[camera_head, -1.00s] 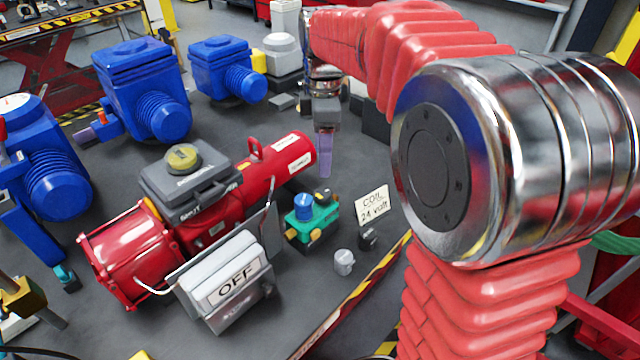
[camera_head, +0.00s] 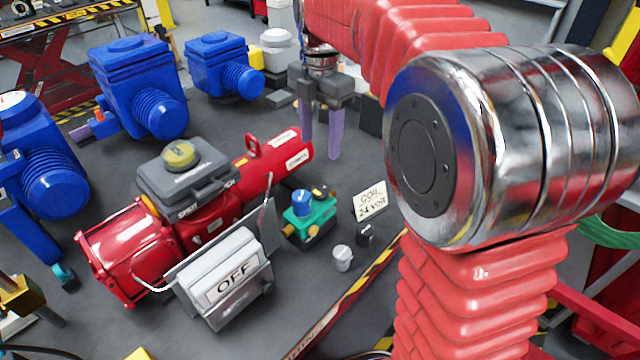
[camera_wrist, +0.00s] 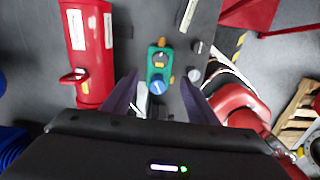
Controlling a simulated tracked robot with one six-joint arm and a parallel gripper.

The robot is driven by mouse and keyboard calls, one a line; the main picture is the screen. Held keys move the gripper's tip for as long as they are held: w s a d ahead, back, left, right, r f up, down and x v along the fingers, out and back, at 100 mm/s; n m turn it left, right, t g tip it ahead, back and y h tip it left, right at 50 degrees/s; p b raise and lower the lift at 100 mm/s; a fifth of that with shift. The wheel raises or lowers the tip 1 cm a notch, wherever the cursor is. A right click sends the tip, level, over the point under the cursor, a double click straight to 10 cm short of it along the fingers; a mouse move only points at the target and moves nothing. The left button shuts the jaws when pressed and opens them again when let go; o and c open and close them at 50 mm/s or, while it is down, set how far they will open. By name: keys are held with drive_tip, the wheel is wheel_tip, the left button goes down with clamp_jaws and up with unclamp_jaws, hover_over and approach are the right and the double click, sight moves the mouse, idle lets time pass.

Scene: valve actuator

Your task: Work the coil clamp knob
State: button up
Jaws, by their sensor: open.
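The coil unit is a small green block (camera_head: 318,217) with a blue knob (camera_head: 302,202) and a dark round cap (camera_head: 320,190) on top. It stands beside the red actuator, by a "COIL 24 volt" sign (camera_head: 370,199). In the wrist view the green block (camera_wrist: 160,66) lies between and beyond the fingers, with its blue knob (camera_wrist: 157,87) and dark knob (camera_wrist: 161,57) facing the camera. My gripper (camera_head: 320,150) has purple fingers, spread apart and pointing down above and behind the block. Nothing is between them. The wrist view also shows both fingers (camera_wrist: 163,88).
A red actuator (camera_head: 130,255) with an "OFF" box (camera_head: 235,280) stands left of the green block. A small grey knob (camera_head: 342,257) and a black one (camera_head: 365,235) stand right of it. Blue actuators (camera_head: 140,90) fill the left. A striped edge (camera_head: 350,300) bounds the table.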

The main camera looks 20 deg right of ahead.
sight(320, 190)
wheel_tip(320, 190, down, 14)
drive_tip(key=shift+r, duration=0.2)
idle(0.4)
drive_tip(key=c, duration=1.1)
drive_tip(key=shift+o, duration=0.2)
drive_tip(key=shift+m, duration=0.3)
drive_tip(key=m, duration=1)
drive_tip(key=shift+m, duration=0.3)
drive_tip(key=o, duration=1.1)
drive_tip(key=shift+c, duration=0.2)
